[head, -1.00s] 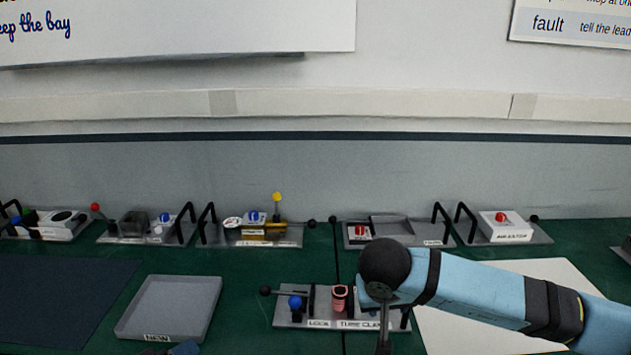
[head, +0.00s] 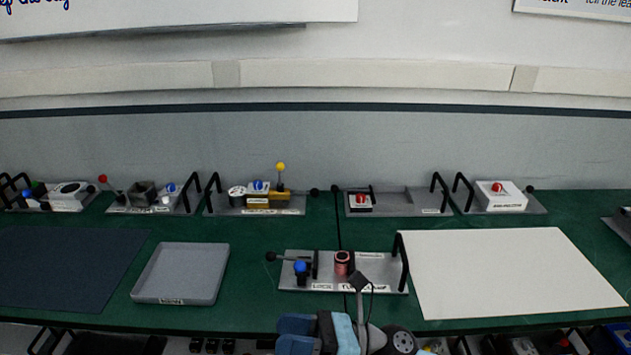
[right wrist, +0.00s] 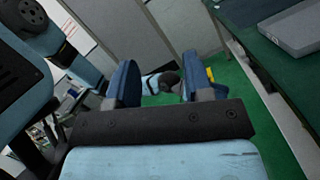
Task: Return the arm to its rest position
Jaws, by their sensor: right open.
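My right gripper (head: 297,334) shows at the bottom middle of the head view, in front of the table's near edge, with its blue fingers pointing left. In the right wrist view its two blue fingers (right wrist: 160,82) stand apart with nothing held between them. The right arm is folded low, and its wrist parts show just right of the gripper. A thin dark-tipped post on the arm overlaps the tube clamp station (head: 330,285) in the picture. My left gripper is not in view.
The green table (head: 250,235) holds a grey tray (head: 180,272), a dark mat (head: 65,265) and a white board (head: 510,270). Several stations with levers and buttons line the back. In the right wrist view, green floor (right wrist: 255,130) lies below the table edge.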

